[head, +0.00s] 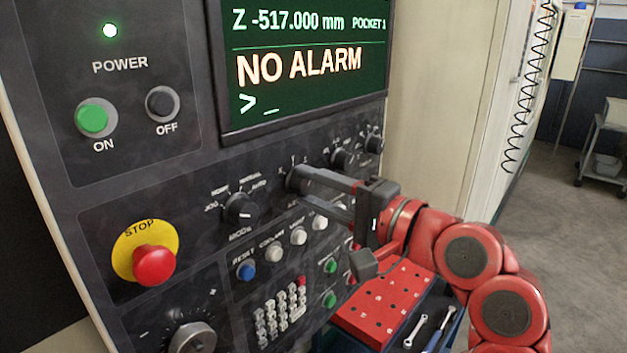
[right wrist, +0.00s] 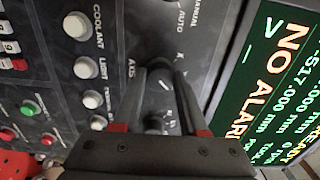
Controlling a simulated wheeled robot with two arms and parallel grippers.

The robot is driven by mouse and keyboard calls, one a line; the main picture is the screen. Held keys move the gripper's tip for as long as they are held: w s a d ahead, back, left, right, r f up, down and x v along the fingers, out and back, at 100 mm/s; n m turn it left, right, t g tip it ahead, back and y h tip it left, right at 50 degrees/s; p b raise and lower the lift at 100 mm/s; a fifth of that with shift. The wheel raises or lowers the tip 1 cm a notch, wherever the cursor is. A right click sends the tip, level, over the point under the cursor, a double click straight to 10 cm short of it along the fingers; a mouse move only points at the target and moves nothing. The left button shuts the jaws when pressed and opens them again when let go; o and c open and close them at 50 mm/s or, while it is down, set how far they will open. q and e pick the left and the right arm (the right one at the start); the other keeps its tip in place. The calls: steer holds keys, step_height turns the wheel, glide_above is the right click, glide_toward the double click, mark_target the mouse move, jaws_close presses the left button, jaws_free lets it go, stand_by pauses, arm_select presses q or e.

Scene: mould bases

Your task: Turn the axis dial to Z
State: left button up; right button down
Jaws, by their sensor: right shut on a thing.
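The fingers cover most of the dial in the head view. Small letters show above it, but I cannot tell which one the dial points to. My left gripper is not in view.
The mode dial (head: 241,208) is left of the gripper, and more dark dials (head: 343,159) are to its right. White buttons (head: 298,236) and a red stop button (head: 154,265) sit lower. The screen (head: 305,103) above reads "NO ALARM". A red tool block (head: 385,300) stands below my arm.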

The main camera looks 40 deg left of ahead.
stand_by(0.4)
steer(key=shift+c, duration=2.2)
jaws_free()
steer(key=s+d+b, duration=0.1)
steer(key=d+b, duration=0.5)
steer(key=d, duration=1.1)
steer(key=shift+d, duration=0.2)
steer(key=shift+s, duration=0.1)
